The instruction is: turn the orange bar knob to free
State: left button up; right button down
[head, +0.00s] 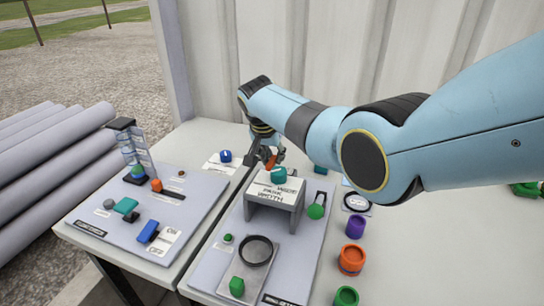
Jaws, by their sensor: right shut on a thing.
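The orange bar knob (277,156) shows as a small orange patch at the back of the right-hand panel, behind the grey raised stand. My right gripper (268,160) reaches down to it from above and is shut on it. The fingers hide much of the knob, so its pointing direction and the "free" mark cannot be read. My left gripper is not in view.
The grey stand (272,207) with a teal knob (279,175) is close in front of my right gripper. A green-capped lever (316,211) is beside it. The left panel (90,213) holds several controls. Purple (355,227), orange (351,259) and green (345,297) cups line the right.

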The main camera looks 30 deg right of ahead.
dwell(0.3)
jog(key=c, duration=1.2)
grip_release()
jog(key=shift+d, duration=0.1)
jog(key=shift+c, duration=0.2)
jog(key=v, duration=1.2)
jog(key=shift+f, duration=0.1)
